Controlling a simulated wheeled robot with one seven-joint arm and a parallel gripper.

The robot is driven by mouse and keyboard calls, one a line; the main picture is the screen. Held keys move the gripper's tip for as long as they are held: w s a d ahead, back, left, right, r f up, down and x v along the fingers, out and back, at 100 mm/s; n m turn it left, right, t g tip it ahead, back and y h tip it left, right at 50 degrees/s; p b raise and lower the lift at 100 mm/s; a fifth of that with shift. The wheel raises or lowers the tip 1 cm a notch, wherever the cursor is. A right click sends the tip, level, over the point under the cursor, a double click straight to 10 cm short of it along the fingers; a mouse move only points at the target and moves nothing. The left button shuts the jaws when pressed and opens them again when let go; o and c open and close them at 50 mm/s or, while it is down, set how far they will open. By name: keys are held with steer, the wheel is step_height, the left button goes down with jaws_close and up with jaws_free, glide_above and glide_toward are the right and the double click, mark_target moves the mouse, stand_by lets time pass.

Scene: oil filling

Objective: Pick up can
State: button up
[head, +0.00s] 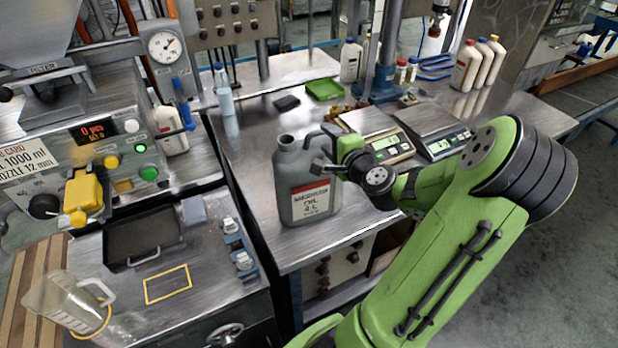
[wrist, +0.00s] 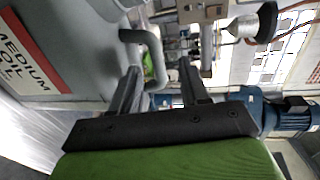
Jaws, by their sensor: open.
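A grey can (head: 303,186) with a red and white label stands upright at the front corner of the metal table. Its open neck points up and its handle is on the right side. My gripper (head: 322,166) is at the handle side of the can, partly hidden behind my wrist in the head view. In the wrist view the can (wrist: 90,60) fills the left, with its label reading "medium oil". The can's handle (wrist: 154,58) reaches between the two fingers of my open gripper (wrist: 160,85). I cannot tell whether a finger touches it.
Two digital scales (head: 390,148) stand right behind the can. A green tray (head: 325,89) and white bottles (head: 466,66) are farther back. A filling machine (head: 90,150) stands left, with a clear jug (head: 72,304) at front left. The table (head: 250,180) is bare left of the can.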

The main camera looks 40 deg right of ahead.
mark_target(320, 134)
steer(key=x, duration=0.5)
steer(key=shift+w+a+f, duration=0.1)
steer(key=shift+w+f, duration=0.25)
steer(key=shift+s, duration=0.15)
jaws_close()
